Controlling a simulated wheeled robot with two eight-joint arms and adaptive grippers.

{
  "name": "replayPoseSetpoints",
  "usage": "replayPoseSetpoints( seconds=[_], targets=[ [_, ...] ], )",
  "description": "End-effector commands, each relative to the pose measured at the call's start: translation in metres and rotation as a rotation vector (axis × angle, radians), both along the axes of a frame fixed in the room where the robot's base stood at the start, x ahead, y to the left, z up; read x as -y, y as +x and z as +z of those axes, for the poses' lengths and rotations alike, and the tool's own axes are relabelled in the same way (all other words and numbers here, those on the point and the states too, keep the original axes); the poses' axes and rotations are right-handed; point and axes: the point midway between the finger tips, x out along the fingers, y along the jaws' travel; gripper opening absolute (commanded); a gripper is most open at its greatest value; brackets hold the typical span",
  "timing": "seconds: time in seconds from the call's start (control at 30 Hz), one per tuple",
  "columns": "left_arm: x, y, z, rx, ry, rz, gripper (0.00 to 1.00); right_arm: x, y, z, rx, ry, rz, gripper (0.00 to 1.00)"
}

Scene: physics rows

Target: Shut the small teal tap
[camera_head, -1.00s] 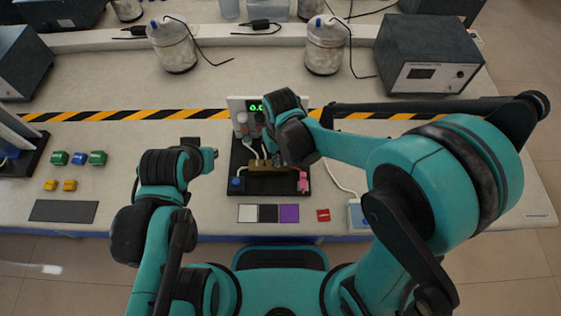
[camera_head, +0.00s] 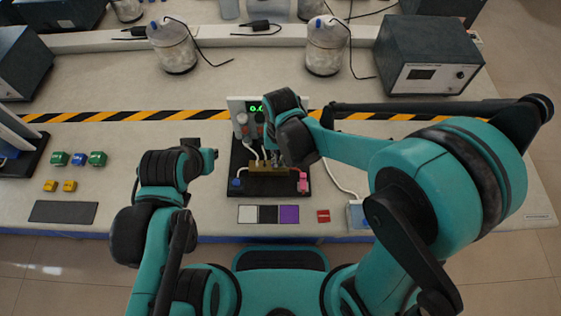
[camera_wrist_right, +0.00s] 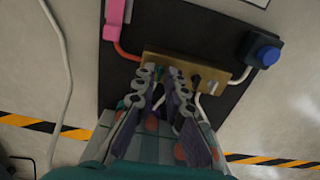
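A brass manifold block (camera_head: 272,168) sits on a black base board (camera_head: 240,160); it also shows in the right wrist view (camera_wrist_right: 222,77). My right gripper (camera_head: 277,160) is over the block, pointing down. In the right wrist view its two fingers (camera_wrist_right: 165,80) reach the block's edge with a narrow gap between them. A small teal piece (camera_wrist_right: 157,92), which looks like the tap, shows in that gap, mostly hidden by the fingers; I cannot tell whether they touch it or how its handle is turned. My left gripper (camera_head: 210,155) is left of the board, away from the block; its fingers are unclear.
A blue knob (camera_head: 235,183) and a pink clamp (camera_head: 303,182) flank the block. A panel with a green display (camera_head: 240,105) stands behind. Colour cards (camera_head: 268,214) and a red tag (camera_head: 323,215) lie in front. Colored blocks (camera_head: 78,159) lie left.

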Motion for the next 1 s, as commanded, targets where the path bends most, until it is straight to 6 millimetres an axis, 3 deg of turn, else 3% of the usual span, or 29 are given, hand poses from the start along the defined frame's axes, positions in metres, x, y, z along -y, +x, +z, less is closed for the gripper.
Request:
replayPoseSetpoints(
  seconds=[0.7,1.0],
  targets=[
    [0.000,0.000,0.050,0.000,0.000,0.000,0.11,0.000,0.000,0.062,0.000,0.000,0.001,0.11],
    [0.000,0.000,0.053,0.000,0.000,0.000,0.11,0.000,0.000,0.067,0.000,0.000,0.001,0.11]
  ],
)
